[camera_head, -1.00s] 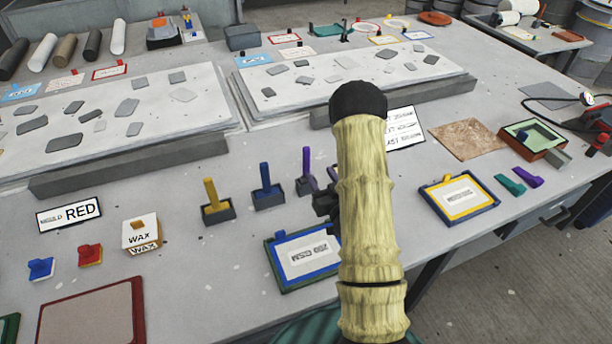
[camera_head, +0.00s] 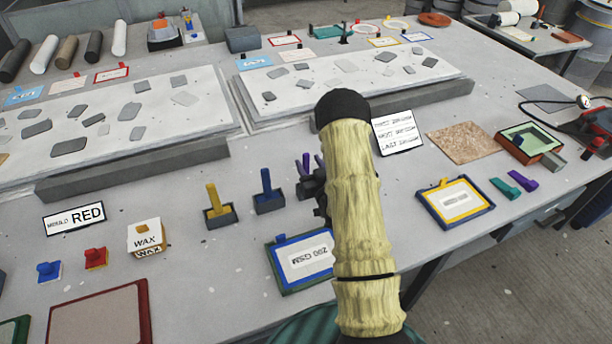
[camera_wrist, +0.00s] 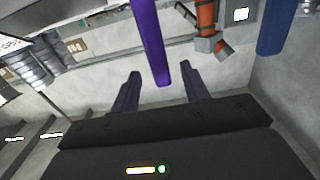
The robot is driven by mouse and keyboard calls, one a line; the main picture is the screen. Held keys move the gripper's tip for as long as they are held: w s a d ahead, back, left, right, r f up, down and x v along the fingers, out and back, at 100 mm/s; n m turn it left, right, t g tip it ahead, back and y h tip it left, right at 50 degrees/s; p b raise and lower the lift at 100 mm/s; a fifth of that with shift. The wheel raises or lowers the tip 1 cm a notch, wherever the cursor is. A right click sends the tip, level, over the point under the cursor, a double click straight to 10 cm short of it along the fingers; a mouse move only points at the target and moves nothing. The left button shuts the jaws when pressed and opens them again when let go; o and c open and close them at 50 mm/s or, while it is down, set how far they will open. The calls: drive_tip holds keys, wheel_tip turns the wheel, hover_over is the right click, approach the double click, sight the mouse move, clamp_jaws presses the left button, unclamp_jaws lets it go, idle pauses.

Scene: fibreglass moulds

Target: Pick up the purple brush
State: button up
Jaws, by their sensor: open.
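The purple brush (camera_head: 306,163) stands upright on the table to the right of the blue brush, its lower part and holder hidden behind my gripper in the head view. My gripper (camera_head: 312,180) is beside it, partly hidden by my arm. In the wrist view the purple brush handle (camera_wrist: 149,40) reaches down into the space between the two dark fingers of my gripper (camera_wrist: 160,82). The fingers are apart, with gaps on both sides of the handle.
A blue brush (camera_head: 267,181) and a yellow brush (camera_head: 213,199) stand in holders to the left. The blue brush also shows in the wrist view (camera_wrist: 276,25). A blue-framed mould (camera_head: 303,259) lies in front, and a grey slab edge (camera_head: 130,170) runs behind.

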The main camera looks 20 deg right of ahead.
drive_tip(key=shift+w+p, duration=0.3)
drive_tip(key=shift+w, duration=1.15)
clamp_jaws()
drive_tip(key=shift+r+b, duration=1.1)
drive_tip(key=shift+r, duration=3.9)
